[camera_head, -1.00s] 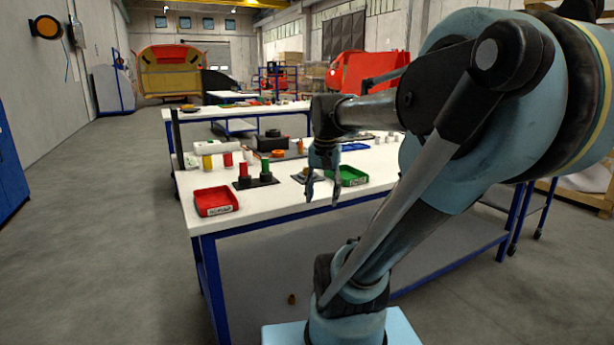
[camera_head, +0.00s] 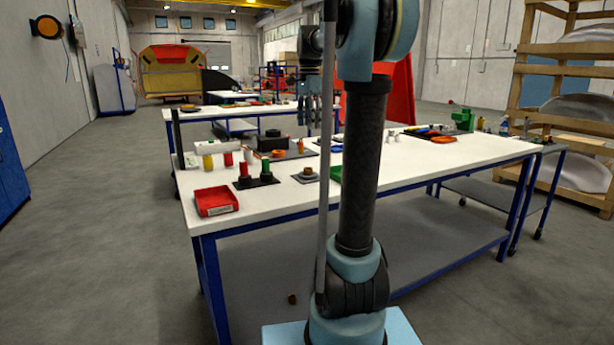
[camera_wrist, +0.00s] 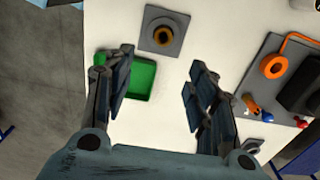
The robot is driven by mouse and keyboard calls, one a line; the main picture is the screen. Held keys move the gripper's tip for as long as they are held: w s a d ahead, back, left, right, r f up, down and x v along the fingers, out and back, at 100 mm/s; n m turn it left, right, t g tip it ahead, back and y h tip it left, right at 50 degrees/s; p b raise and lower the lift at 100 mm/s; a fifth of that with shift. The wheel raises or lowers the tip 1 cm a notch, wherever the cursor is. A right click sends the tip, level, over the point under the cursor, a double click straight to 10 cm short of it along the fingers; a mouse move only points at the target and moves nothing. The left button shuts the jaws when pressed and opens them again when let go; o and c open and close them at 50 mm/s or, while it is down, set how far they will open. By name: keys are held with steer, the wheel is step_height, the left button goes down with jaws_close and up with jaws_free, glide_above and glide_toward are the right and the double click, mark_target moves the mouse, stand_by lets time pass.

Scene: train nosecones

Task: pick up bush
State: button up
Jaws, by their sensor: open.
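A brownish ring-shaped bush (camera_head: 308,171) sits on a small grey square plate (camera_head: 298,179) near the front edge of the white table. In the wrist view the bush (camera_wrist: 162,36) shows as a dark-holed ring at the centre of the plate (camera_wrist: 178,22), at the top of the picture. My gripper (camera_head: 318,115) hangs high above the table, fingers pointing down. In the wrist view its fingers (camera_wrist: 161,62) are spread wide and empty, with the plate beyond their tips. The green tray (camera_wrist: 143,82) shows partly behind the left finger.
A red tray (camera_head: 216,201) stands at the table's front left corner. Red and green cylinders (camera_head: 266,167) stand on a dark base beside the plate. An orange ring (camera_wrist: 300,46) lies right in the wrist view.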

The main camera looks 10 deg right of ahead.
glide_above(308, 173)
steer(key=w, duration=0.1)
steer(key=f, duration=1.1)
steer(key=shift+w+d+f, duration=0.1)
steer(key=shift+d+f, duration=0.2)
steer(key=shift+f, duration=0.1)
steer(key=shift+w+a+f, duration=0.1)
steer(key=shift+w+f, duration=0.05)
steer(key=shift+f, duration=1.2)
steer(key=shift+w+a+f, duration=0.1)
steer(key=shift+w+f, duration=0.05)
steer(key=shift+f, duration=1.2)
steer(key=shift+c, duration=0.6)
steer(key=c, duration=1.1)
